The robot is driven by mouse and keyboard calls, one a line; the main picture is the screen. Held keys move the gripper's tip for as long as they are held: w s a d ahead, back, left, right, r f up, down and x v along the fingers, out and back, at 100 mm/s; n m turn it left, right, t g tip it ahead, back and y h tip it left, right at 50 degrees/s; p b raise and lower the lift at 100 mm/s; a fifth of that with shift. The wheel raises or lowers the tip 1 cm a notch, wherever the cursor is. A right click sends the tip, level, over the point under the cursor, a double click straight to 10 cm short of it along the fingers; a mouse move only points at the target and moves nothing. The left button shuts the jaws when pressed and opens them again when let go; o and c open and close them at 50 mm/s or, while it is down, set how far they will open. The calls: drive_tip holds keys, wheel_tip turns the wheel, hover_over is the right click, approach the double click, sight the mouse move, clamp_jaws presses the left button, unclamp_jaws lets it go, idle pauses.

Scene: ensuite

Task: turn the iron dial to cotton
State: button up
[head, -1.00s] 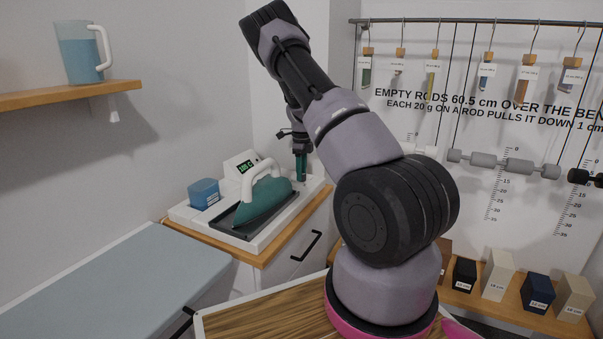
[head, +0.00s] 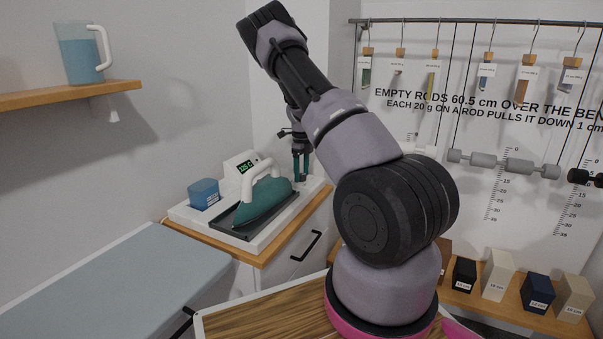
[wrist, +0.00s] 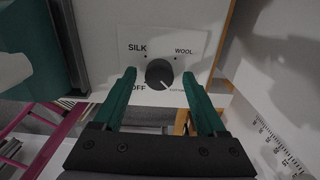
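The iron dial (wrist: 159,73) is a dark round knob on a pale panel in the wrist view. SILK is at its upper left, WOOL at upper right and OFF at lower left. In the head view my gripper (head: 300,167) hangs behind the teal iron (head: 263,205); the dial is hidden there.
The iron rests on a dark plate in a white station (head: 272,236) with a green-lit display (head: 247,166) and a blue container (head: 204,193). An ironing board (head: 120,285) lies in front left. Wall scale markings (wrist: 275,145) show at the wrist view's right.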

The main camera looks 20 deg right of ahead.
wheel_tip(320, 180, up, 11)
idle(0.7)
drive_tip(key=shift+f, duration=0.1)
wheel_tip(320, 180, up, 12)
drive_tip(key=n+t+y, duration=0.2)
drive_tip(key=n, duration=0.4)
hover_over(302, 175)
drive_tip(key=s+a, duration=0.5)
drive_tip(key=s, duration=0.2)
drive_tip(key=s+a+r+n+t+y, duration=0.1)
drive_tip(key=s+a+r+n+t, duration=0.1)
drive_tip(key=s+a+r+n, duration=0.6)
drive_tip(key=s+a+r+n+t, duration=0.1)
drive_tip(key=s+n, duration=0.4)
drive_tip(key=s, duration=0.6)
drive_tip(key=s+a+r+n+t+h, duration=0.1)
drive_tip(key=s+a+r+n, duration=0.3)
drive_tip(key=s, duration=0.6)
drive_tip(key=shift+s+r+n+t, duration=0.4)
drive_tip(key=shift+n+t, duration=0.2)
drive_tip(key=shift+n, duration=0.2)
